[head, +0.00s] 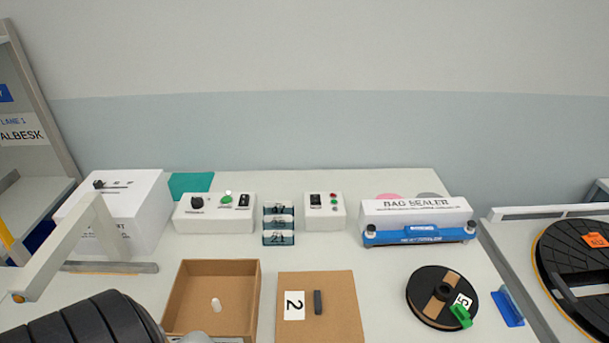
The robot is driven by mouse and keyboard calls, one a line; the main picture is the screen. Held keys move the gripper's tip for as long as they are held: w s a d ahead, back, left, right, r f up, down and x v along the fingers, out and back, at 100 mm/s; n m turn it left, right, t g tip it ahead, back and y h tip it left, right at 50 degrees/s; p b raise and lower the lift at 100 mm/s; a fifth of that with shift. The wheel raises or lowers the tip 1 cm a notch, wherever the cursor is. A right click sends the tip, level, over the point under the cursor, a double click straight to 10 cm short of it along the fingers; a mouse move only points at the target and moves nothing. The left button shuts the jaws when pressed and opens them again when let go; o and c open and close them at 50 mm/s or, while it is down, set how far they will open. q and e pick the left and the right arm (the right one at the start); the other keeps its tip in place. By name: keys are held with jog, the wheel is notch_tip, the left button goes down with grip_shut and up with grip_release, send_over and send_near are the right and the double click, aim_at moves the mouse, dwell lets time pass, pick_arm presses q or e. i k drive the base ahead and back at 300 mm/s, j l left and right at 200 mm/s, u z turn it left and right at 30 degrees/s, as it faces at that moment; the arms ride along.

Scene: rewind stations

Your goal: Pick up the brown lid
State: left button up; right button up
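The brown lid (341,292) lies flat on the white table at the front middle, just right of an open brown box (252,291). It carries a white label with a "2" and a short dark handle (318,302) near its middle. Its front edge runs to the bottom of the picture. A black ribbed part, apparently my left arm, enters at the lower left, with a pale grey piece at the box's front edge. No gripper fingers show on either side.
Behind stand control boxes (214,222), a stack of small numbered holders (278,238) and a bag sealer (416,220). A black spool (416,300) with a green clip lies to the right. Table is clear between lid and spool. A pale frame (62,243) stands at left.

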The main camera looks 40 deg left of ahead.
aim_at(312, 306)
jog(key=u, duration=1.15)
